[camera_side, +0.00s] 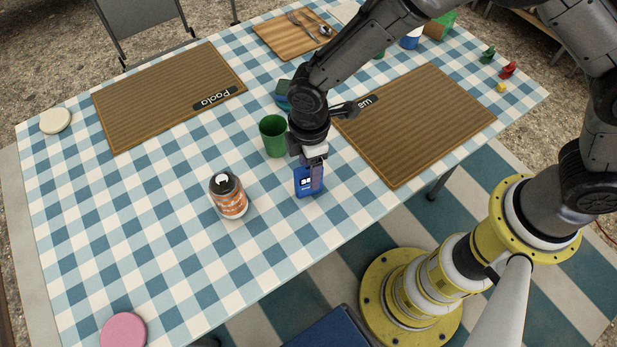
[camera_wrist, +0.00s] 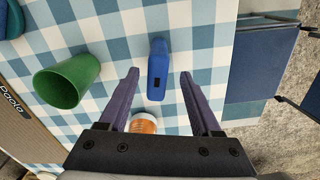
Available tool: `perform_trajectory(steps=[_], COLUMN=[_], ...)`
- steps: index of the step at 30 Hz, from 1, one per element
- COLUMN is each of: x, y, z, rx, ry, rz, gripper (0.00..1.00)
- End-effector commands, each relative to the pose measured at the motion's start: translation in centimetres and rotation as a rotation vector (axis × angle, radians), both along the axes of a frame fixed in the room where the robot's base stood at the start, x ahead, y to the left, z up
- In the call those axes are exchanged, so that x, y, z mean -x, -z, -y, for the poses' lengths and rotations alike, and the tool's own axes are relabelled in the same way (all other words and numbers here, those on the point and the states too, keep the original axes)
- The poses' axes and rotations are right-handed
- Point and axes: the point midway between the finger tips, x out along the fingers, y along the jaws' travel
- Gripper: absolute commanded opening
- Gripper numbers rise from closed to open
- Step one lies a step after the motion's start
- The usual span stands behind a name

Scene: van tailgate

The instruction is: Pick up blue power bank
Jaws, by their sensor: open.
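The blue power bank (camera_side: 305,186) is on the checkered tablecloth near the table's front edge, below my gripper. In the wrist view the power bank (camera_wrist: 158,70) shows as a narrow blue block with a small dark patch. My gripper (camera_wrist: 160,75) is open and empty, with its two fingers spread to the left and right of the power bank. In the side view my gripper (camera_side: 312,165) points down and partly covers the power bank. I cannot tell how far the fingertips are above it.
A green cup (camera_side: 273,136) stands close behind and left of the power bank. A jar with an orange label (camera_side: 229,196) stands to the left. Brown placemats (camera_side: 168,95) lie on both sides. A pink disc (camera_side: 124,334) lies front left. Cloth between jar and power bank is clear.

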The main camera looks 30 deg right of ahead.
Motion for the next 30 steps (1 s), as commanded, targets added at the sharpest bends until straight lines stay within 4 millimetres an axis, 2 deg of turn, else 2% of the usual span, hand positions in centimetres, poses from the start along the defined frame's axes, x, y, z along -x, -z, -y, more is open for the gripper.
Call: perform_trajectory(steps=[9,19,30], x=[-0.3,-0.4,-0.3], y=[4.2,4.9,4.8], z=[0.1,0.1,0.1], rx=[0.002,0.001,0.001], ry=[0.0,0.0,0.0], rz=[-0.003,0.0,-0.001], gripper=[0.65,0.65,0.0])
